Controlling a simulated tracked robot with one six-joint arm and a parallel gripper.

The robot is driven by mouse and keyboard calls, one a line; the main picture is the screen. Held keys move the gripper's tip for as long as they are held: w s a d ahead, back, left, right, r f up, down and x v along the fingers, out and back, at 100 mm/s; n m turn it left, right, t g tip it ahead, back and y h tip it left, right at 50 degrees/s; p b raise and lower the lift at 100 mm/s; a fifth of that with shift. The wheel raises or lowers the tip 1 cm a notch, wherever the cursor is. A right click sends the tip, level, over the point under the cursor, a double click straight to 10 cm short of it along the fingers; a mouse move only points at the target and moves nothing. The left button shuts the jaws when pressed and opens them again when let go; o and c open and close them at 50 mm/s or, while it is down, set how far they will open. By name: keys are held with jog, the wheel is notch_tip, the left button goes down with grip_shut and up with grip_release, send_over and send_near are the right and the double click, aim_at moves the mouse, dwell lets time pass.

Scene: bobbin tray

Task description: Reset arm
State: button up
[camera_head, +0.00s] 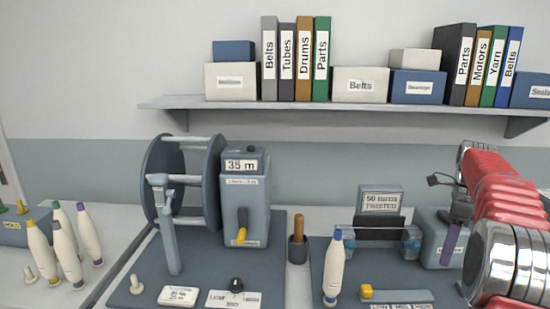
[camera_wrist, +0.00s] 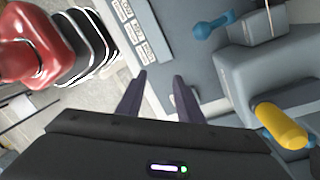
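My gripper (camera_wrist: 160,78) shows in the wrist view with its two dark fingers apart and nothing between them. Grey machine base and pale floor show beyond the fingertips, and I see no contact. In the head view my red and chrome arm (camera_head: 505,195) reaches in at the right edge. It covers part of the grey machine at the right, and I cannot make out the gripper clearly there.
A winder with a large reel (camera_head: 180,180) stands left of centre. Bobbins (camera_head: 90,235) stand at the left; another bobbin (camera_head: 334,268) stands near the twisting machine (camera_head: 380,210). A yellow handle (camera_wrist: 282,126) is right of my gripper in the wrist view. A shelf (camera_head: 330,104) runs above.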

jog(key=s+a+n+t+h, duration=0.1)
jog(key=s+a+n+t, duration=0.6)
jog(key=s+a+n, duration=1.8)
jog(key=s+a, duration=0.1)
jog(key=a, duration=0.4)
jog(key=shift+s+a+n, duration=0.3)
jog(key=shift+s+n, duration=0.1)
dwell(2.4)
